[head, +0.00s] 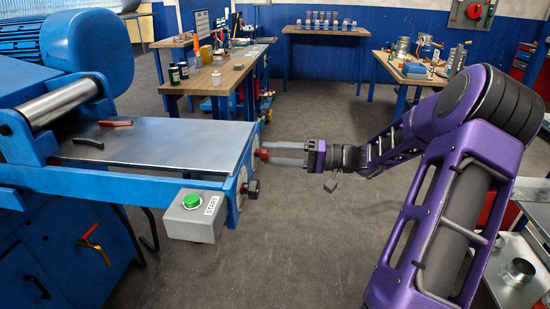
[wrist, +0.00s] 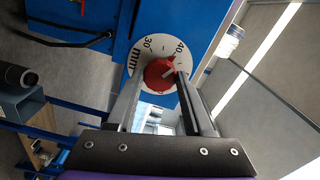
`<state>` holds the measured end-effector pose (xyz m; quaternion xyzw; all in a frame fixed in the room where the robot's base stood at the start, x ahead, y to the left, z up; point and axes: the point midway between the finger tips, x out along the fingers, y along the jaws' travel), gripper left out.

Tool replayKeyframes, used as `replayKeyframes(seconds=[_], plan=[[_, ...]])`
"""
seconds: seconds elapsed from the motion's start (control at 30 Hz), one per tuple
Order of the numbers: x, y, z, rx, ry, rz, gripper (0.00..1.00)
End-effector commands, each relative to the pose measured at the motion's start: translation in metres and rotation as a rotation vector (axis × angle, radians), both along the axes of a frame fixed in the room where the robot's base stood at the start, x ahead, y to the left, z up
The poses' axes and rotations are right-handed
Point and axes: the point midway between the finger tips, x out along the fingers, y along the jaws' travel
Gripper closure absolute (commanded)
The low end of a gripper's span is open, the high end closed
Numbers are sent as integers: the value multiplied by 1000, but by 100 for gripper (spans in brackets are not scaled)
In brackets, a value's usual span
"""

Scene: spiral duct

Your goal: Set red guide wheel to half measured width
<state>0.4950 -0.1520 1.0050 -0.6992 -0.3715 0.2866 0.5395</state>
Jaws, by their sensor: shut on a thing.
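The red guide wheel (head: 262,154) sits on the end of the blue machine's steel table in the head view. In the wrist view the red wheel (wrist: 160,73) is at the centre of a white dial (wrist: 146,50) marked "30", "40" and "mm".
A grey box with a green START button (head: 192,201) hangs below the table's front edge. A black knob (head: 251,188) is just below the wheel. A red tool (head: 115,123) and a dark tool (head: 88,143) lie on the steel table (head: 180,145). Open floor lies behind my gripper.

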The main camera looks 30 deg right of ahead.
Motion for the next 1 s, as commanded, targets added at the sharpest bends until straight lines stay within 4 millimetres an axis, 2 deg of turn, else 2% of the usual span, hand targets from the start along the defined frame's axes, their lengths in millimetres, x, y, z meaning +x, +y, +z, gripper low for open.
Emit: replayKeyframes(seconds=[0.6,0.63,0.77,1.0], plan=[[0,0,0,-23,-33,0,100],[0,0,0,-23,-33,0,43],[0,0,0,-23,-33,0,20],[0,0,0,-22,-33,0,19]])
